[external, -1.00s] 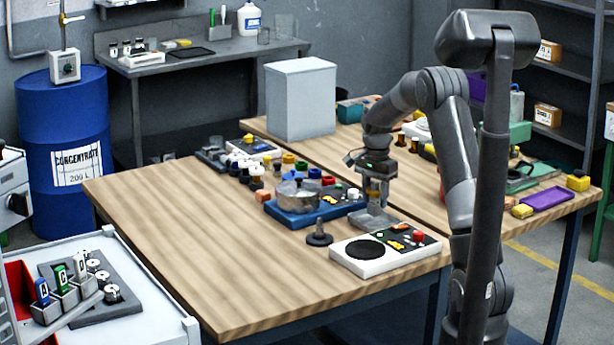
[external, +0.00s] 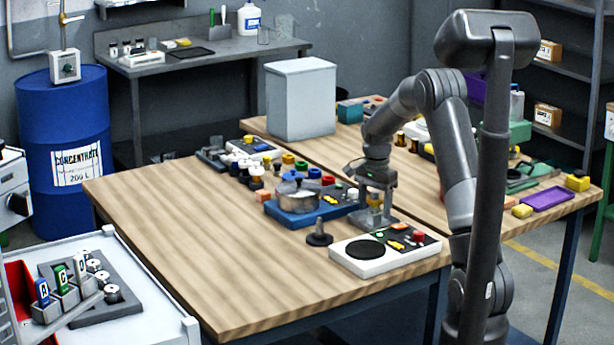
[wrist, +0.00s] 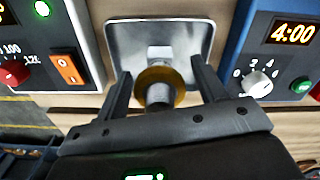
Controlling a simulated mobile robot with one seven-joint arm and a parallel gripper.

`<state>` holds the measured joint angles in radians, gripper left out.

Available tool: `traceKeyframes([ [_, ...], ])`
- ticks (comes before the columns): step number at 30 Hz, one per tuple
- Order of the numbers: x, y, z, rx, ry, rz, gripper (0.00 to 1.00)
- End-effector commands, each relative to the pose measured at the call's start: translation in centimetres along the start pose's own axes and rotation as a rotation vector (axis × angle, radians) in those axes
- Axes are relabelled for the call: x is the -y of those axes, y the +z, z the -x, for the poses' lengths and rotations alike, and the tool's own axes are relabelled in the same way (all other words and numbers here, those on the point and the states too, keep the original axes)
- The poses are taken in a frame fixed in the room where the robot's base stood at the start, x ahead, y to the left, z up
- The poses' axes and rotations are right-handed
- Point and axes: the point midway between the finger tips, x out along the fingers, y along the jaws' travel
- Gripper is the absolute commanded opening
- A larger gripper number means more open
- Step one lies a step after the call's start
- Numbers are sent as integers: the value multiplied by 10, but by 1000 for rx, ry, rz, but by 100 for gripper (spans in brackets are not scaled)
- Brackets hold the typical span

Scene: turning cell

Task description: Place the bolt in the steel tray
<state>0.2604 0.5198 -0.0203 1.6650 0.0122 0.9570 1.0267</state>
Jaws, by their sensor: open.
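The steel tray (external: 378,223) lies on the wooden table between the blue hotplate and the white control unit. In the wrist view its shiny square floor and rim (wrist: 195,37) show beyond my fingers. The bolt (wrist: 158,86), with a brass-coloured round part and a grey shank, shows between my fingers, over the tray in that view. My gripper (wrist: 160,85) is open around it, with a gap visible at each side. In the external view my gripper (external: 373,203) is low at the tray, and the bolt is not clearly visible there. I cannot tell whether the bolt touches the tray floor.
The white unit (external: 385,253) with a black round plate stands close in front. The blue hotplate (external: 300,212) with a metal pot is close at left. A dark knob-like stand (external: 319,235) is nearby. The table's front left is clear.

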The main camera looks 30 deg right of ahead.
Motion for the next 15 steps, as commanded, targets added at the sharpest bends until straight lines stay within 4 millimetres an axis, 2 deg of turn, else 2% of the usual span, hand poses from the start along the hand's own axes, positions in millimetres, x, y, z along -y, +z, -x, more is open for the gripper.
traceKeyframes([
  [5,0,0,11,-2,-2,0,64],
  [15,1,0,80,-2,-3,1,64],
])
